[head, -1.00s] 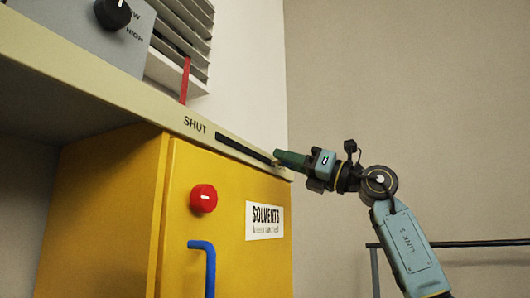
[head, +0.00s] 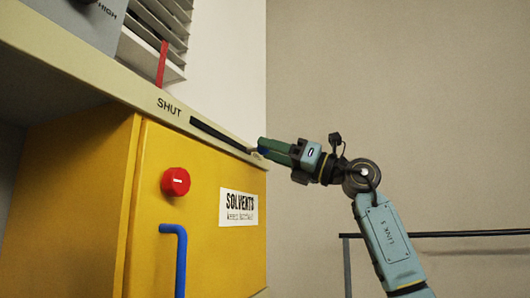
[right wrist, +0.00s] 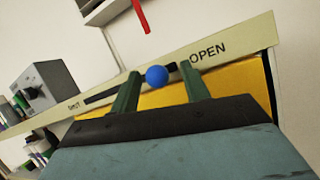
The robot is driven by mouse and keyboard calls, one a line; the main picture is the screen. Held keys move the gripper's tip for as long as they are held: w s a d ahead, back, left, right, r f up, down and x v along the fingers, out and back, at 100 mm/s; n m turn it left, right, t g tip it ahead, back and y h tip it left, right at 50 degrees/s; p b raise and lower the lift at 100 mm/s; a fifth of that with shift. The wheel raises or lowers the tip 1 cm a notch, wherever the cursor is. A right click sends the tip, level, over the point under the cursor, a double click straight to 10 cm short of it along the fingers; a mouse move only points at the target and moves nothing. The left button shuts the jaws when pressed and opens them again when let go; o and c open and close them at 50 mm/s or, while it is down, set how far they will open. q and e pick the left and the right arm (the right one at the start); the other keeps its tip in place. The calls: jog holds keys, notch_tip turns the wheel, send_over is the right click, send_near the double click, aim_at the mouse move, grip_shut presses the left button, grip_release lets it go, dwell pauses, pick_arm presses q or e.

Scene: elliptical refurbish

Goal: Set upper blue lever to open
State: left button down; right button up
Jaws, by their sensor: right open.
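The upper blue lever shows as a round blue knob (right wrist: 157,75) at a dark slot in the beige shelf edge, close to the slot's OPEN end in the right wrist view. A small bit of the blue knob (head: 263,152) shows at the fingertips in the head view. My right gripper (right wrist: 160,69) is open, with its green fingers on either side of the knob; I cannot tell whether either touches it. In the head view the right gripper (head: 261,146) is at the slot's right end. The SHUT label (head: 169,107) is at the slot's left end. My left gripper is not in view.
A yellow solvents cabinet (head: 200,235) sits under the shelf, with a red knob (head: 175,181) and a blue bent handle (head: 181,260). A red strip (head: 162,63) stands by the grey vents above. A dark rail (head: 450,234) is at the right. The wall beside my arm is bare.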

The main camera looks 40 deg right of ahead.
jog(key=b+v, duration=0.3)
jog(key=v, duration=0.8)
jog(key=shift+s+d, duration=0.15)
jog(key=shift+d, duration=0.05)
jog(key=shift+f, duration=0.1)
